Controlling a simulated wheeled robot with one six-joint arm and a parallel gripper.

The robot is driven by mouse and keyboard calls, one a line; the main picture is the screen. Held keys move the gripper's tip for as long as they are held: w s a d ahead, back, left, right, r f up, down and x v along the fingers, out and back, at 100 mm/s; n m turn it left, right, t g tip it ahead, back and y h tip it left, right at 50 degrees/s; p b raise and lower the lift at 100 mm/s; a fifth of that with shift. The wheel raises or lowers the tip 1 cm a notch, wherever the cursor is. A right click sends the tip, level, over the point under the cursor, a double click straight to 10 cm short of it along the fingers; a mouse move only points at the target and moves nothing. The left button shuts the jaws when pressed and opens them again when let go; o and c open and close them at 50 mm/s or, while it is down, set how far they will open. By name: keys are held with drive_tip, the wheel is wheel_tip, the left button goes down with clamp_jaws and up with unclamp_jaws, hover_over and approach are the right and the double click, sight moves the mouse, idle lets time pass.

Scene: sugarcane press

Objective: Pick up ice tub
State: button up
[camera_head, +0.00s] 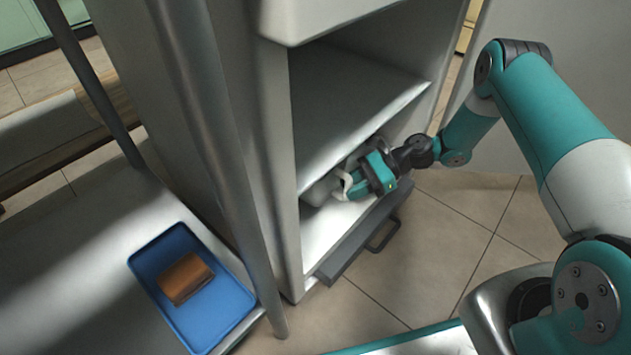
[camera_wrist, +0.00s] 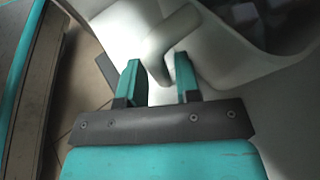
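The ice tub (camera_head: 323,189) is a pale white container inside the lower compartment of the grey cabinet, partly hidden by my gripper. In the wrist view its white wall and handle (camera_wrist: 170,38) show up close, with dark contents in its opening at the upper right. My gripper (camera_head: 352,184) reaches into the compartment at the tub's near side. Its two teal fingers (camera_wrist: 158,75) are apart, with the lower end of the handle between or just beyond them. I cannot tell whether they touch it.
The cabinet's shelf (camera_head: 345,100) lies above my gripper and its side wall (camera_head: 285,170) is to the left. A dark drawer or tray with a handle (camera_head: 382,236) sticks out below. A blue tray (camera_head: 222,312) with a brown block (camera_head: 185,278) lies on the table at left.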

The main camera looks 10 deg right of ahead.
drive_tip(key=shift+a+f, duration=0.3)
drive_tip(key=shift+a, duration=0.3)
clamp_jaws()
drive_tip(key=shift+r, duration=0.2)
